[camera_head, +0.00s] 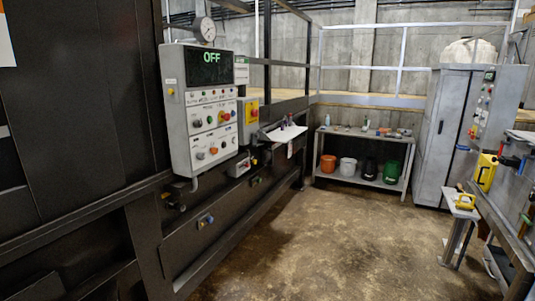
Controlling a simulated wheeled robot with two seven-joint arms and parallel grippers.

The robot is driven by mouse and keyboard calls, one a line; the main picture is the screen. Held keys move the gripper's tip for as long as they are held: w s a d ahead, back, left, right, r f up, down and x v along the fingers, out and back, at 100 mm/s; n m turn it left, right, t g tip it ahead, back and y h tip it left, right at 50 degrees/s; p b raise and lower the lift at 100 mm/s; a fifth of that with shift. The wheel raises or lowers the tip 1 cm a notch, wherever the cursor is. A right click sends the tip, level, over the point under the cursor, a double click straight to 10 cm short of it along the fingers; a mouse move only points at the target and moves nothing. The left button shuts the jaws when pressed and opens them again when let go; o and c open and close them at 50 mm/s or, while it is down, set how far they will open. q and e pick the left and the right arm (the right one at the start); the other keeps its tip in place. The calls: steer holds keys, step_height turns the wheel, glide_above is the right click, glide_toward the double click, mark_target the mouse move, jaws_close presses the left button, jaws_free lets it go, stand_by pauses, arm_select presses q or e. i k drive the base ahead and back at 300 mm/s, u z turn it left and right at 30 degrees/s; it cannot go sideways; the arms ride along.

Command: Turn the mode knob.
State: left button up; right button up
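A grey control panel (180,120) is fixed to the dark machine at left of centre. Its dark display (208,67) reads "OFF" in green letters. Below the display are rows of small knobs and buttons. A dark knob (197,123) sits at the left of the middle row, and a red-orange control (224,116) sits at the right of that row. The labels are too small to read, so I cannot tell which one is the mode knob or how it points. Neither of my grippers shows in the head view.
A yellow switch box (248,109) is right of the panel. A round gauge (206,28) stands above it. A low bench (345,134) with several buckets is at the back. A grey cabinet (441,110) and a yellow jerrycan (486,172) are at right. The concrete floor (330,235) is open.

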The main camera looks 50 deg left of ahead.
mark_target(201, 156)
steer(key=z, duration=0.15)
steer(key=i, duration=1.05)
steer(key=u, duration=0.95)
steer(key=i, duration=1.05)
steer(key=u, duration=1.05)
